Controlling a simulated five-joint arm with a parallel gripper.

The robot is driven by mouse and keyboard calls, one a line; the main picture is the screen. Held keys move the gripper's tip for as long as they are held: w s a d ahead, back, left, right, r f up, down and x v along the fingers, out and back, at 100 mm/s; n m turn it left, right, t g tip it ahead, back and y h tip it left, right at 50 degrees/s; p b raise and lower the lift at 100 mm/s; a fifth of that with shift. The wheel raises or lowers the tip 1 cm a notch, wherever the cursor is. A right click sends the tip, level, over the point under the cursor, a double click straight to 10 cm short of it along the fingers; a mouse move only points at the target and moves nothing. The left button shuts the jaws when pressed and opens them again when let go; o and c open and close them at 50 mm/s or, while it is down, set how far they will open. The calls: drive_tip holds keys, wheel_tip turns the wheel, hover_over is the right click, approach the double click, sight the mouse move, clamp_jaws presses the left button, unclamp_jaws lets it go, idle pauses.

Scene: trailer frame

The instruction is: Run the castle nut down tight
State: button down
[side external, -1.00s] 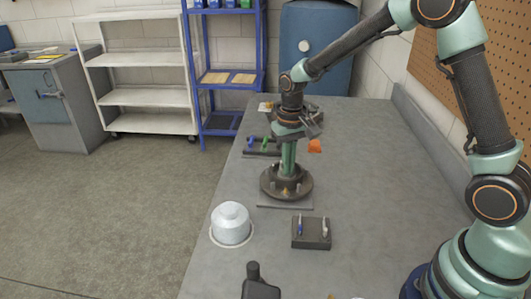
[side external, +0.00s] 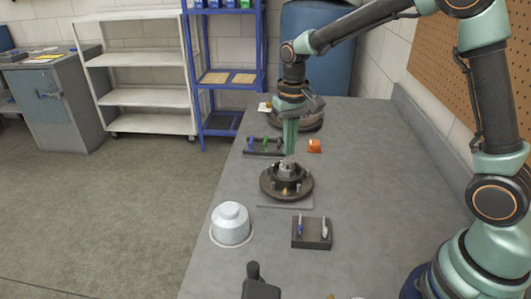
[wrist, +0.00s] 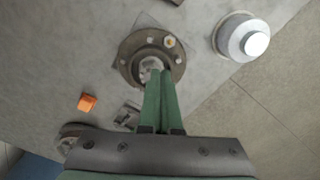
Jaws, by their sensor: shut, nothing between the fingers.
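The dark round hub (side external: 275,188) stands on the grey bench with studs around its flange. A small silver metal piece (side external: 287,169), apparently the castle nut on the spindle, sits at its centre. In the wrist view the hub (wrist: 130,50) shows from above, and the metal centre (wrist: 150,64) is partly hidden by my fingers. My gripper (side external: 291,152) has its green fingers pointing down, just above the hub centre and apparently apart from it. In the wrist view my gripper (wrist: 157,74) has its fingers shut together with nothing between them. How tight the nut sits cannot be told.
A pale dust cap (side external: 231,225) stands front left of the hub, and a dark holder (side external: 311,236) with two small items front right. Behind are an orange piece (side external: 314,146), a rack (side external: 262,150) with coloured pegs and a dark disc (side external: 313,123). The right side is clear.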

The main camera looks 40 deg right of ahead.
sight(291, 162)
drive_tip(key=shift+s+d+f, duration=0.1)
drive_tip(key=shift+d+f, duration=0.25)
drive_tip(key=shift+f, duration=0.65)
drive_tip(key=shift+s+d+f, duration=0.15)
drive_tip(key=shift+d+f, duration=0.25)
drive_tip(key=shift+f, duration=0.6)
drive_tip(key=shift+s+d+f, duration=0.1)
drive_tip(key=shift+d+f, duration=0.25)
drive_tip(key=shift+f, duration=0.65)
drive_tip(key=shift+w, duration=0.45)
drive_tip(key=shift+w+a, duration=0.2)
drive_tip(key=shift+a, duration=0.3)
drive_tip(key=shift+s, duration=0.15)
drive_tip(key=shift+s+a, duration=0.15)
drive_tip(key=shift+s, duration=0.1)
drive_tip(key=shift+r, duration=0.15)
wheel_tip(291, 162, up, 6)
drive_tip(key=shift+s+f, duration=0.1)
drive_tip(key=shift+f, duration=0.05)
